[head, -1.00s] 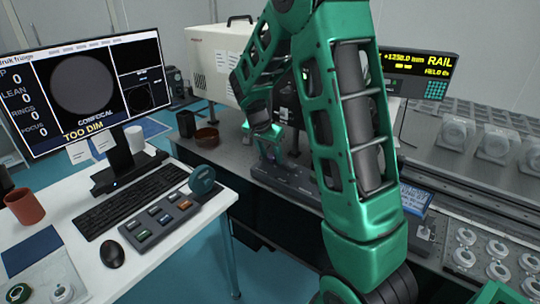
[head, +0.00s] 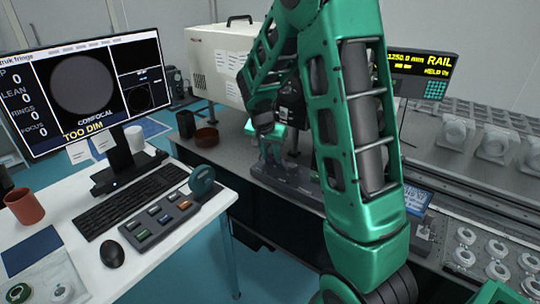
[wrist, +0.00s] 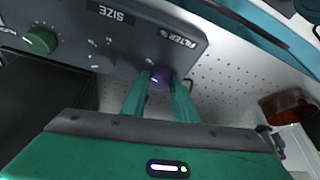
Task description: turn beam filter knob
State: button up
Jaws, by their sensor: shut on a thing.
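The beam filter knob (wrist: 159,80) is small and purple with a pale mark, on a dark grey panel (wrist: 125,45) beside the label "FILTER %". In the wrist view my gripper (wrist: 161,85) has one green finger on each side of the knob and is shut on it. In the head view my gripper (head: 272,152) is low over a dark unit (head: 300,183) on the optical table; the knob cannot be made out there. The monitor (head: 85,85) shows a grey disc and reads "TOO DIM".
A green knob (wrist: 40,40) and a grey knob near the "SIZE" label sit on the same panel. A brown bowl (head: 207,137) stands left of my gripper. A white desk with a keyboard (head: 130,200) is at the left. A beige housing (head: 222,65) stands behind.

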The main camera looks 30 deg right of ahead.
jog(key=n, duration=0.2)
jog(key=n+t+y, duration=0.1)
jog(key=n, duration=0.2)
jog(key=shift+w+d+r+t+y, duration=0.1)
jog(key=shift+r+t+y, duration=0.05)
jog(key=shift+t+y, duration=0.15)
jog(key=shift+d+n+t+y, duration=0.15)
jog(key=shift+n+y, duration=0.25)
jog(key=shift+n, duration=0.85)
jog(key=shift+a+n+t+y, duration=0.15)
jog(key=shift+n+y, duration=0.25)
jog(key=shift+n, duration=0.85)
jog(key=o, duration=1.1)
jog(key=shift+c, duration=0.2)
jog(key=shift+d, duration=0.1)
jog(key=v, duration=1)
jog(key=shift+r, duration=0.3)
